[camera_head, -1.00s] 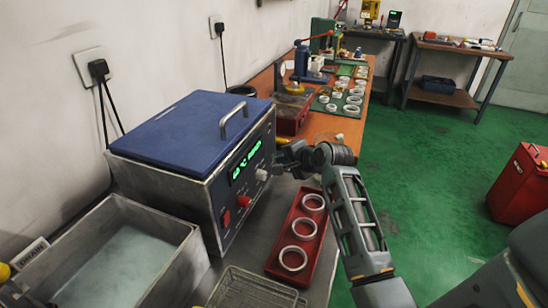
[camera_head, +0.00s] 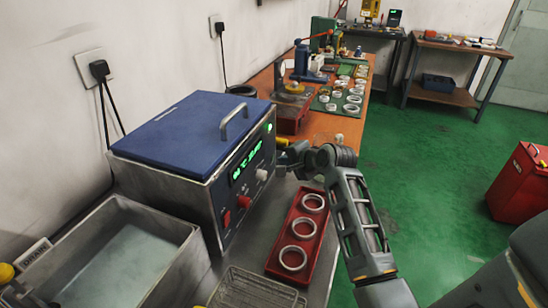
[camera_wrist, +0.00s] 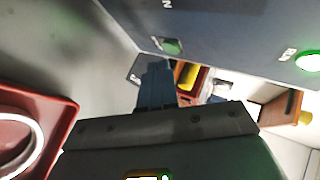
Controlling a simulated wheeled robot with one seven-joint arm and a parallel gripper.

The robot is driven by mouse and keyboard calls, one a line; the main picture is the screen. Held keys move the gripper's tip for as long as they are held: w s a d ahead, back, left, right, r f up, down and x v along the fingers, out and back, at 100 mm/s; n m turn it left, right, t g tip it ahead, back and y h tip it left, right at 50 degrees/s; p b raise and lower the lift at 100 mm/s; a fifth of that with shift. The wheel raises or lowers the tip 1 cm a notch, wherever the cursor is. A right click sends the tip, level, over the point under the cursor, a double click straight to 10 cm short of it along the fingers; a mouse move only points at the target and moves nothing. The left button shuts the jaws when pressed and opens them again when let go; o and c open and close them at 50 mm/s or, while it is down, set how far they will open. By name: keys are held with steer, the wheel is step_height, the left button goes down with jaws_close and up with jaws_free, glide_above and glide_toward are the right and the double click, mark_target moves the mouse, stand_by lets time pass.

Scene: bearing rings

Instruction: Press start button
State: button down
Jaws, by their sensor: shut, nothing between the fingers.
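The cleaner's front panel (camera_head: 245,180) carries a lit green display (camera_head: 247,163) and a round, glowing green button (camera_head: 268,128) at its upper right. A lit green button (camera_wrist: 309,62) also shows at the right of the wrist view, its label unreadable. A second, dimmer green button (camera_wrist: 171,46) sits near the panel edge there. My gripper (camera_head: 283,157) is beside the right part of the panel. In the wrist view my gripper (camera_wrist: 156,80) is shut and empty, its dark fingers close together. I cannot tell whether the tips touch the panel.
A blue-lidded cleaner (camera_head: 190,130) stands on the bench. A red tray (camera_head: 275,258) with three metal rings lies below my arm, and a wire basket (camera_head: 250,290) in front. A metal water tank (camera_head: 190,262) is at left. A wooden table (camera_head: 325,125) with tools stands behind.

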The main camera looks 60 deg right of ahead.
steer(key=shift+s, duration=0.15)
steer(key=shift+s+d+p, duration=0.2)
steer(key=shift+s+p, duration=0.7)
steer(key=shift+s, duration=2)
